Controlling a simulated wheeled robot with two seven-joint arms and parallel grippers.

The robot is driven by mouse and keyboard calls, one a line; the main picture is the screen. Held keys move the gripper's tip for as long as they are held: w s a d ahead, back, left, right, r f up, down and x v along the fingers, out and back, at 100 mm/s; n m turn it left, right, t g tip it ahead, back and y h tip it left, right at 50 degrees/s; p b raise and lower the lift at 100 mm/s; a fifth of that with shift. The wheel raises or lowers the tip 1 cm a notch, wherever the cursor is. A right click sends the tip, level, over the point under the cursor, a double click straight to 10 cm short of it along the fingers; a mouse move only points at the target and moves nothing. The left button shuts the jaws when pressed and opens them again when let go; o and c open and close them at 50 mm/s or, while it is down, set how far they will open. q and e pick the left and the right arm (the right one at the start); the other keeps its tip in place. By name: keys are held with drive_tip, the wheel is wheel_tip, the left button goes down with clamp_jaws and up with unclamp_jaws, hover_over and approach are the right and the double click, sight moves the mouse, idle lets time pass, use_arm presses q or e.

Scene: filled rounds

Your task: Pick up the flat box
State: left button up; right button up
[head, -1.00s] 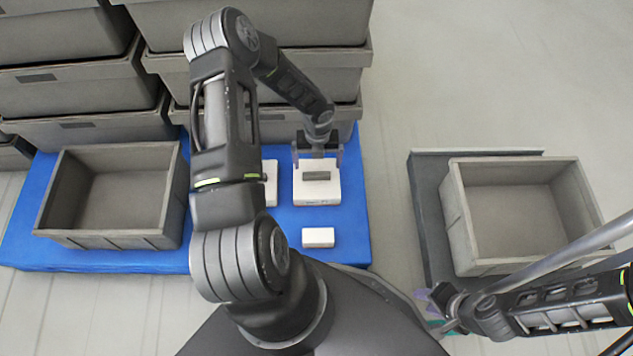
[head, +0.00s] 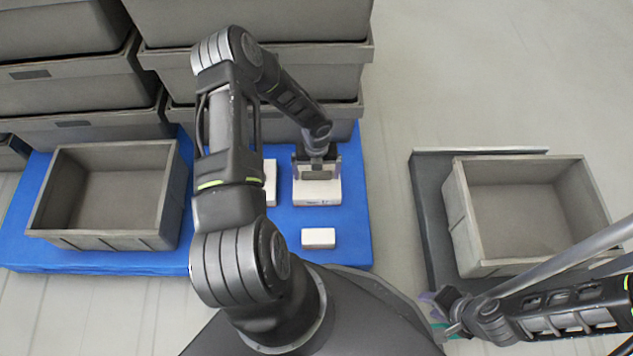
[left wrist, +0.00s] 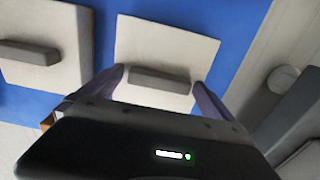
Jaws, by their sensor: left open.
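A flat white box (head: 317,195) with a grey handle lies on the blue platform, and it also shows in the left wrist view (left wrist: 165,50). My left gripper (head: 317,170) is over this box. In the left wrist view its open fingers (left wrist: 161,84) stand on either side of the grey handle (left wrist: 160,80); contact cannot be told. A second white box (head: 270,183) is partly hidden by my left arm; the left wrist view shows a handled white box (left wrist: 62,75) there. My right gripper (head: 441,303) is at the lower right, its jaws unclear.
A small white box (head: 318,238) lies in front of the flat box. An empty grey crate (head: 105,241) stands left on the blue platform (head: 345,215). Another empty crate (head: 460,215) stands on a dark platform (head: 425,200) at right. Stacked grey bins (head: 240,75) rise behind.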

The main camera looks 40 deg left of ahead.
use_arm(q)
drive_tip(key=shift+c, duration=0.2)
idle(0.3)
drive_tip(key=c, duration=2)
